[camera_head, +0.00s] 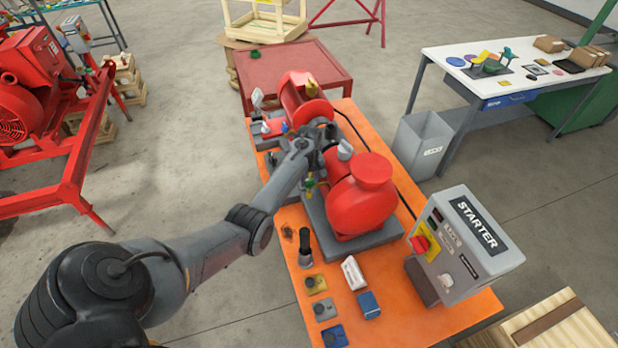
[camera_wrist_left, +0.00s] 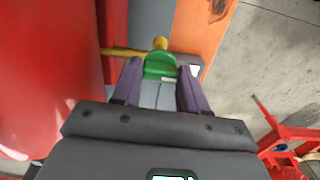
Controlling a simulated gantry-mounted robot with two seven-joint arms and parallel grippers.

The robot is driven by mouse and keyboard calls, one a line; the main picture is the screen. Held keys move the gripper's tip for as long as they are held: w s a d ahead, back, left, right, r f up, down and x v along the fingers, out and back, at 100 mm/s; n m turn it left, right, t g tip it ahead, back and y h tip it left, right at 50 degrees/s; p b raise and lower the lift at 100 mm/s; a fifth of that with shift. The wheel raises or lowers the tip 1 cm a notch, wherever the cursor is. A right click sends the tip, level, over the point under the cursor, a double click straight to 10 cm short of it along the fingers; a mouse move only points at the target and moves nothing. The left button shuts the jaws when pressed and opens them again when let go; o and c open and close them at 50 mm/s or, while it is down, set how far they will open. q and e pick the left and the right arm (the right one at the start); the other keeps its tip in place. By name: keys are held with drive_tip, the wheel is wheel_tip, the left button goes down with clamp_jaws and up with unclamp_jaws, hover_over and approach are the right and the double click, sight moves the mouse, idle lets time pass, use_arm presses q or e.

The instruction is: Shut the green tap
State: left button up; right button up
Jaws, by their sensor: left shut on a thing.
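The green tap handle (camera_wrist_left: 160,66) sits on a thin brass pipe (camera_wrist_left: 122,52) beside the red pump body, with a yellow brass knob just beyond it. My left gripper (camera_wrist_left: 158,82) has its two fingers on either side of the green handle and is shut on it. In the head view the green tap (camera_head: 309,183) shows small, at the left side of the red pump (camera_head: 360,195), just below my left wrist. My left arm partly hides the fittings there. My right gripper is not in view.
The pump stands on an orange bench (camera_head: 290,255). A grey starter box (camera_head: 463,245) stands at its right end. A black-topped cylinder (camera_head: 305,248) and several small blocks lie on the near side. A white table (camera_head: 520,65) and grey bin (camera_head: 420,142) are beyond.

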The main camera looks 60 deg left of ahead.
use_arm(q)
drive_tip(key=m+p, duration=0.2)
drive_tip(key=m, duration=0.1)
drive_tip(key=shift+r+m+p, duration=0.15)
drive_tip(key=shift+m+p, duration=0.15)
drive_tip(key=shift+m, duration=0.1)
drive_tip(key=m+p, duration=0.1)
drive_tip(key=m, duration=0.3)
drive_tip(key=shift+m+p, duration=0.3)
drive_tip(key=shift+p, duration=0.05)
drive_tip(key=m, duration=0.2)
drive_tip(key=shift+m+p, duration=0.3)
drive_tip(key=m, duration=0.2)
drive_tip(key=shift+m, duration=2.3)
drive_tip(key=o, duration=1.1)
drive_tip(key=shift+c, duration=0.2)
